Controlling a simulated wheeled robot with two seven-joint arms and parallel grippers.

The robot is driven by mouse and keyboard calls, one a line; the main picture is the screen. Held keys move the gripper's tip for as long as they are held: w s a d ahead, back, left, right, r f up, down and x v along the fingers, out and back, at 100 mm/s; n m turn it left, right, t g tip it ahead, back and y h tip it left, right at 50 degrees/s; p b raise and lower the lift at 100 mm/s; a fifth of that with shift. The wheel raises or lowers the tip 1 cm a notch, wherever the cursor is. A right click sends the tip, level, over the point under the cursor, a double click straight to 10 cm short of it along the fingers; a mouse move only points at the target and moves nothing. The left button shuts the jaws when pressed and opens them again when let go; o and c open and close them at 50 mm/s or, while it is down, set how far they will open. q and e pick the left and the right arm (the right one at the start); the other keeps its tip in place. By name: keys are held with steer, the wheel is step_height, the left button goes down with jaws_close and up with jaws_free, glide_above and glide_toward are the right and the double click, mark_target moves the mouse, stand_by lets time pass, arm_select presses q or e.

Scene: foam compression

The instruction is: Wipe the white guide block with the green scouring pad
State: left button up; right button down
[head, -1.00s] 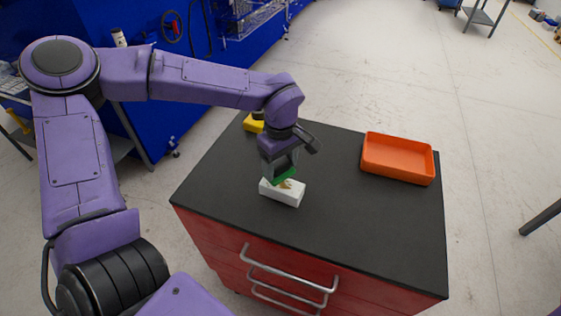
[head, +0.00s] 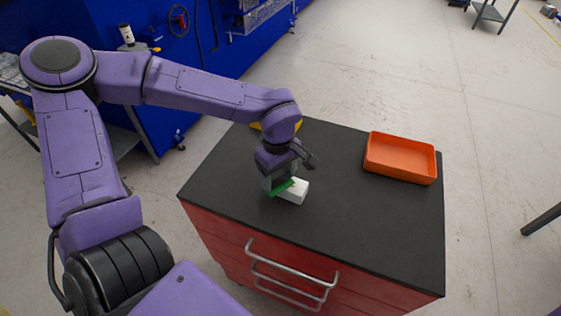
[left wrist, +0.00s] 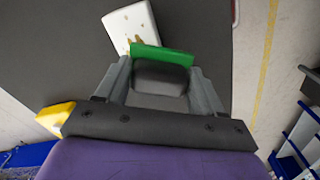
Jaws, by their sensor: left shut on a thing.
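My left gripper (head: 279,184) is shut on the green scouring pad (head: 280,189) and points down over the table. The pad shows as a green strip between the fingertips in the left wrist view (left wrist: 163,54). The white guide block (head: 297,191) lies on the dark tabletop, its left part hidden by the pad and gripper. The pad is at the block's left part; I cannot tell whether they touch. In the left wrist view the block (left wrist: 120,28) has yellow-brown marks on its face near the pad. My right gripper is not in view.
An orange tray (head: 400,172), which looks empty, stands at the right of the black tabletop (head: 350,230). The tabletop between block and tray is clear.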

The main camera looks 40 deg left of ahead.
mark_target(290, 188)
arm_select(q)
steer(key=shift+w+d+f, duration=0.1)
steer(key=shift+d+f, duration=0.1)
steer(key=shift+d, duration=0.4)
steer(key=shift+w+d, duration=0.1)
steer(key=shift+d, duration=0.05)
steer(key=shift+w+r+p, duration=0.2)
steer(key=shift+w+p, duration=0.1)
steer(key=shift+p, duration=0.05)
steer(key=w, duration=0.1)
steer(key=w+p, duration=0.1)
steer(key=w, duration=0.1)
steer(key=shift+w+a, duration=0.1)
steer(key=shift+a, duration=0.3)
steer(key=shift+d+f, duration=0.25)
steer(key=shift+d, duration=0.5)
steer(key=shift+s+d+r+p, duration=0.15)
steer(key=shift+s+p, duration=0.3)
steer(key=shift+p, duration=0.15)
steer(key=shift+s+d+p, duration=0.15)
steer(key=shift+s+p, duration=0.35)
steer(key=shift+s, duration=1)
